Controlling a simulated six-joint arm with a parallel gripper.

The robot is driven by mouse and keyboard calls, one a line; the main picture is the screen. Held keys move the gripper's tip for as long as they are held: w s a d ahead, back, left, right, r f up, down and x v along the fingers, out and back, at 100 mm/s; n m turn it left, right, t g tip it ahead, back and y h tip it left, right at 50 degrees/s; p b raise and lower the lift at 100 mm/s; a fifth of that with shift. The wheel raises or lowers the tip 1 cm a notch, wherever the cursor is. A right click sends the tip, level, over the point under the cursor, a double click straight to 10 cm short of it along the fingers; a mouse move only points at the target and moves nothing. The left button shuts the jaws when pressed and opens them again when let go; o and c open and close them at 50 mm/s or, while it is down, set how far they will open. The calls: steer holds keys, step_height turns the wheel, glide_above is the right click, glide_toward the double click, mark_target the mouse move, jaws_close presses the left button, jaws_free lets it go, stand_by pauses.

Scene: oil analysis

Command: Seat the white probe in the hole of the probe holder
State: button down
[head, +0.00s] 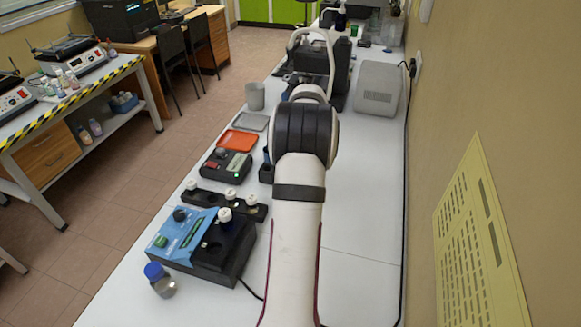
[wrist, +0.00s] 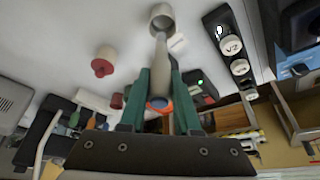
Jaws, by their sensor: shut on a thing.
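My gripper (wrist: 160,72) shows in the wrist view as two green fingers. They are closed around a slim, pale grey-white tapered piece (wrist: 160,54), which looks like the white probe. A short pale cylinder with a dark round opening (wrist: 162,14) sits at the far end of that piece, near the top edge. I cannot tell whether the two are joined, touching or only lined up, nor whether the cylinder is the probe holder. In the head view my arm hides the gripper and the probe. No probe holder can be made out for certain there.
A black rack (head: 212,199) with white-capped vials and a blue-black device (head: 205,247) stand left of my arm. Beyond are a black instrument (head: 226,165), an orange tray (head: 238,140) and a grey beaker (head: 255,95). The bench (head: 360,210) right of my arm is clear.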

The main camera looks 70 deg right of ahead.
steer(key=shift+r, duration=0.9)
